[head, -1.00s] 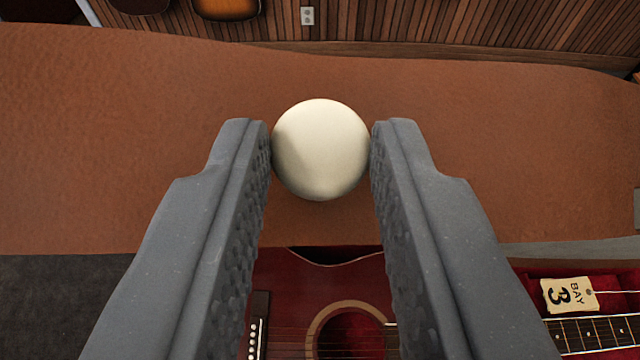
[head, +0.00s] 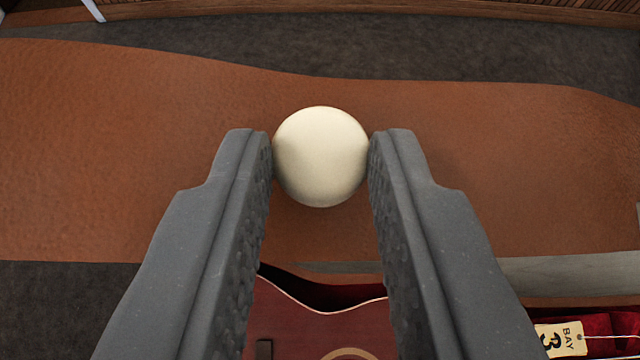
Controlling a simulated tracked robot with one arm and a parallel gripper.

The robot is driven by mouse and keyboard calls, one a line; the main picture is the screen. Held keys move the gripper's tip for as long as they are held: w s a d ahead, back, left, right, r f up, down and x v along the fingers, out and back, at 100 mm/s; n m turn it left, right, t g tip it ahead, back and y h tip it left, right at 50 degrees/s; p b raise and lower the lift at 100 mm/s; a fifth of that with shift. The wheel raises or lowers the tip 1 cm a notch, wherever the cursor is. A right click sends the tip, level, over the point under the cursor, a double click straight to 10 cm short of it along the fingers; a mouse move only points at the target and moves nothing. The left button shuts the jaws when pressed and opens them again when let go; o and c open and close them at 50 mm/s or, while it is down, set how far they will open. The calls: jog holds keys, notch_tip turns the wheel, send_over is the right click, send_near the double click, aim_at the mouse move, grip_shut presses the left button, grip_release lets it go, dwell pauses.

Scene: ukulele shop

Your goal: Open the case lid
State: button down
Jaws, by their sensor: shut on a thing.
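My gripper (head: 320,160) is shut on a round cream knob (head: 321,157), one finger pressed to each side. Behind the knob spreads a broad brown leather-like panel (head: 130,150), which looks like the case lid. Whether the knob is fixed to it is hidden behind the ball. Below the panel's lower edge, between my fingers, part of a dark red guitar (head: 310,320) shows. The guitar's lower part is cut off by the frame.
Dark grey floor (head: 350,55) lies beyond the panel, with a wood-slatted wall base (head: 560,10) at the top. More dark floor (head: 60,300) shows at lower left. A grey strip (head: 570,272) runs along the panel's lower right edge.

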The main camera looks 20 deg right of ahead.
jog(key=shift+w+d+f, duration=0.15)
jog(key=shift+w+d, duration=0.05)
jog(key=shift+w, duration=0.05)
dwell(0.3)
jog(key=c, duration=1.1)
grip_release()
jog(key=shift+c, duration=0.2)
jog(key=shift+a, duration=0.1)
jog(key=b+v, duration=0.1)
jog(key=v, duration=1.2)
jog(key=shift+s+a+r+b, duration=0.15)
jog(key=shift+s+r+b, duration=0.1)
jog(key=shift+b, duration=0.1)
